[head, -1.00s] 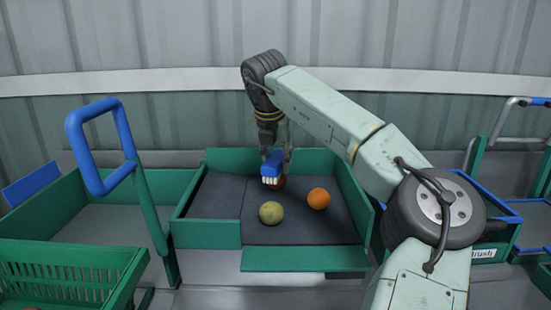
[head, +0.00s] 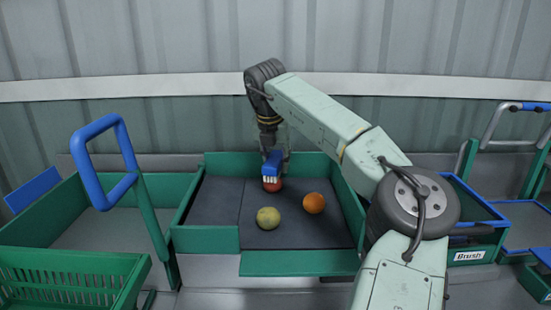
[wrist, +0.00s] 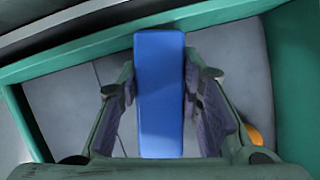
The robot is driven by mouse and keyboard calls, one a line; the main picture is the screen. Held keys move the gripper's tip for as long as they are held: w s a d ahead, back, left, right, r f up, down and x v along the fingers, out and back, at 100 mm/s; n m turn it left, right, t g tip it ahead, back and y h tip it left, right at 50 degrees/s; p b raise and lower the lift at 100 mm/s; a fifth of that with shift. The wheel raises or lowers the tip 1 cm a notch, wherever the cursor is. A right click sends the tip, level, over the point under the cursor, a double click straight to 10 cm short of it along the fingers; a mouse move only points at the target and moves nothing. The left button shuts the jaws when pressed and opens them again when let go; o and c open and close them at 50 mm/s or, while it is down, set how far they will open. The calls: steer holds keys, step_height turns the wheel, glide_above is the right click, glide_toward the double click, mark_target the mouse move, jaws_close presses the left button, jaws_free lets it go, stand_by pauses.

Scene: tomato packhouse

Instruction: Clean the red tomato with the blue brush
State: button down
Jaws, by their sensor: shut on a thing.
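My gripper (head: 272,153) is shut on the blue brush (head: 271,163), whose white bristles point down. In the wrist view the brush's blue back (wrist: 160,95) lies between the two fingers. The red tomato (head: 273,185) sits in the green-walled tray (head: 205,239), directly below the bristles, which appear to touch its top. The brush hides part of the tomato in the head view, and the tomato is hidden in the wrist view.
A yellow-green tomato (head: 268,218) and an orange tomato (head: 313,203) lie nearer in the same tray. A bin labelled Brush (head: 470,256) stands to the right. A green basket (head: 75,280) and a blue handle (head: 103,160) are at the left.

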mark_target(272, 162)
steer(key=shift+w+d, duration=0.1)
steer(key=shift+s+b, duration=0.3)
steer(key=shift+b, duration=0.35)
steer(key=shift+s+a+b, duration=0.3)
steer(key=shift+s+b, duration=0.35)
steer(key=shift+s, duration=0.2)
steer(key=shift+s+a+b, duration=0.3)
steer(key=shift+s+b, duration=0.3)
steer(key=shift+s, duration=0.25)
steer(key=shift+w, duration=0.1)
steer(key=shift+w+d+r+p, duration=0.1)
steer(key=shift+w+d+p, duration=0.2)
steer(key=shift+w+p, duration=0.75)
steer(key=shift+w+d+p, duration=0.25)
steer(key=shift+w+p, duration=0.7)
steer(key=shift+p, duration=0.05)
steer(key=shift+r, duration=0.1)
step_height(272, 162, up, 3)
steer(key=p, duration=0.3)
steer(key=shift+w+d+r, duration=0.1)
steer(key=shift+w+r, duration=0.05)
steer(key=shift+r, duration=1.15)
